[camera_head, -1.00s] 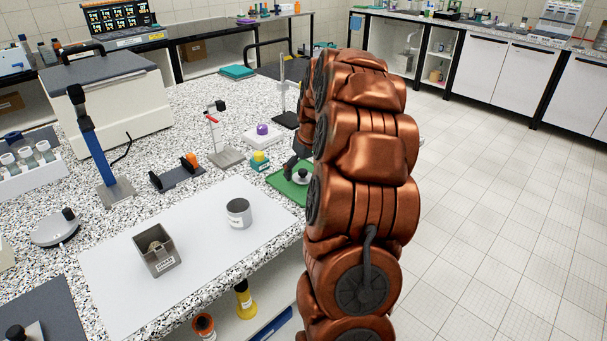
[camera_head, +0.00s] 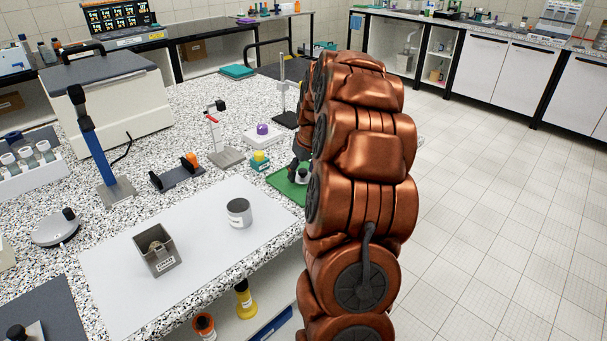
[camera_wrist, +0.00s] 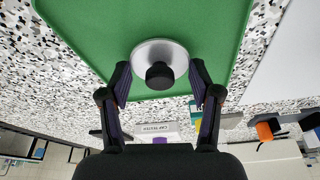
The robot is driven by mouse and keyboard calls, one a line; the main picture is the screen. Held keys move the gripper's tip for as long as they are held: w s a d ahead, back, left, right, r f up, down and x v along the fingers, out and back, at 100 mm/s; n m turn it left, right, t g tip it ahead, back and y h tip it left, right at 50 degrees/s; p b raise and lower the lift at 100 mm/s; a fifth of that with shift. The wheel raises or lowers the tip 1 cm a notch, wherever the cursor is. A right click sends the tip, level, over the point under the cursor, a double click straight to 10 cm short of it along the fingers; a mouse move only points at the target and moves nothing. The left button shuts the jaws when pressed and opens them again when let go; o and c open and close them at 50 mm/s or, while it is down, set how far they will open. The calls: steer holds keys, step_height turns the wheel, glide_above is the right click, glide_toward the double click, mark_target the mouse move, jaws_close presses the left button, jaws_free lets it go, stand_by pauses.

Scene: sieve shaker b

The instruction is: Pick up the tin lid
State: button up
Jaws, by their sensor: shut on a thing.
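The tin lid (camera_wrist: 145,55) is a round silver disc with a black knob (camera_wrist: 160,76). In the wrist view it sits between the two fingers of my gripper (camera_wrist: 160,80), which is shut on it. In the head view the lid (camera_head: 303,176) shows small at the green mat (camera_head: 283,183), partly covered by my arm and gripper (camera_head: 299,167). I cannot tell whether it is clear of the mat. The open grey tin (camera_head: 239,214) stands upright on the white sheet (camera_head: 200,235).
A grey box (camera_head: 158,262) with something inside stands on the white sheet. A small yellow-and-teal block (camera_head: 260,161), a white pad (camera_head: 262,136) with a purple piece and a stand (camera_head: 225,155) are near the green mat. The speckled table's right edge is close to my arm.

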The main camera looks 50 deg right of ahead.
mark_target(301, 170)
steer(key=shift+r, duration=0.1)
steer(key=shift+r+b, duration=0.6)
steer(key=shift+r, duration=1)
steer(key=shift+s+a, duration=0.15)
steer(key=s+a+b, duration=0.1)
steer(key=s+a, duration=0.2)
steer(key=a, duration=0.1)
steer(key=s+a+r+b, duration=0.1)
steer(key=s+a, duration=0.2)
steer(key=s, duration=0.1)
steer(key=s+a+b, duration=0.1)
steer(key=s+a, duration=0.2)
steer(key=a, duration=0.1)
steer(key=shift+s+a+r, duration=0.15)
steer(key=shift+a+r, duration=0.15)
steer(key=shift+a, duration=0.05)
